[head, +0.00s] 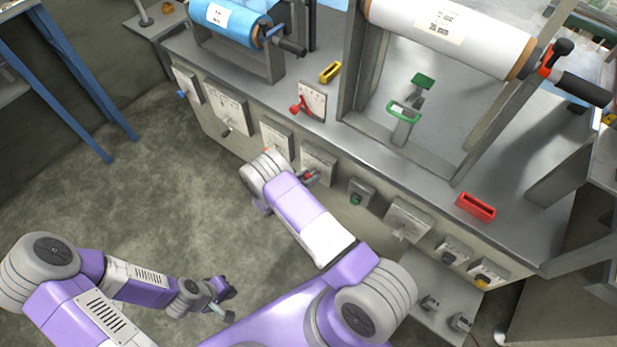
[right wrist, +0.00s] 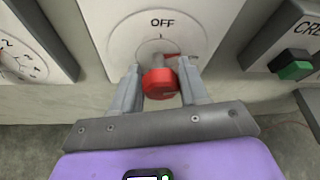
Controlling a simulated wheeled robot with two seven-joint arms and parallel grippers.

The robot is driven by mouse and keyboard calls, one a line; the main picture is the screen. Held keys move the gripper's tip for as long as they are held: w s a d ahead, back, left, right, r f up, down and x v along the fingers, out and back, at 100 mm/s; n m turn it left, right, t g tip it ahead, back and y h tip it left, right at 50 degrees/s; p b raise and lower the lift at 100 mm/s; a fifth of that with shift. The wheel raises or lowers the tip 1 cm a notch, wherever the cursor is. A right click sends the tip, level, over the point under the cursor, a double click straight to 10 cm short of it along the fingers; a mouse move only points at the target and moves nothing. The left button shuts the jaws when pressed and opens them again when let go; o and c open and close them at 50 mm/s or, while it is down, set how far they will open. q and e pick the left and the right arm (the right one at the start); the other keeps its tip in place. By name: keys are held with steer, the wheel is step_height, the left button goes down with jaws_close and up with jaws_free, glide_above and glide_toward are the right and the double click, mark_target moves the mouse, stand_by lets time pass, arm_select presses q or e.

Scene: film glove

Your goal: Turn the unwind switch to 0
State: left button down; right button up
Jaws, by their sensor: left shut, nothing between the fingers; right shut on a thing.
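A red knob (right wrist: 160,84) sits on a pale panel (right wrist: 205,22) with the word OFF above it in the right wrist view. My right gripper (right wrist: 160,94) is shut on this knob, one finger on each side. In the head view the knob (head: 308,175) shows just beyond my right arm, on the front of the machine. I cannot read the word unwind or a 0 on this panel. My left gripper (head: 221,308) is shut and empty, low over the floor, well away from the machine.
A dial with numbers (right wrist: 25,60) lies left of the panel, and a green button box (right wrist: 295,65) lies right of it. More switch boxes line the machine front. A red lever (head: 302,105) stands above. The floor at left (head: 140,190) is clear.

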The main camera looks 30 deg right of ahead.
steer(key=n+g+h, duration=0.1)
steer(key=n, duration=0.1)
steer(key=shift+a+f+n+g, duration=0.1)
steer(key=shift+n+g, duration=0.2)
steer(key=n+g+h, duration=0.1)
steer(key=n, duration=0.1)
steer(key=shift+f+n, duration=0.1)
steer(key=shift+n, duration=0.2)
steer(key=n+g+h, duration=0.1)
steer(key=n, duration=0.2)
steer(key=shift+h, duration=0.4)
steer(key=shift+f+n+h, duration=0.1)
steer(key=shift+n+h, duration=0.5)
steer(key=shift+n, duration=0.9)
steer(key=o, duration=1)
steer(key=shift+w, duration=0.1)
steer(key=shift+c, duration=0.2)
steer(key=a, duration=0.7)
steer(key=shift+a, duration=0.3)
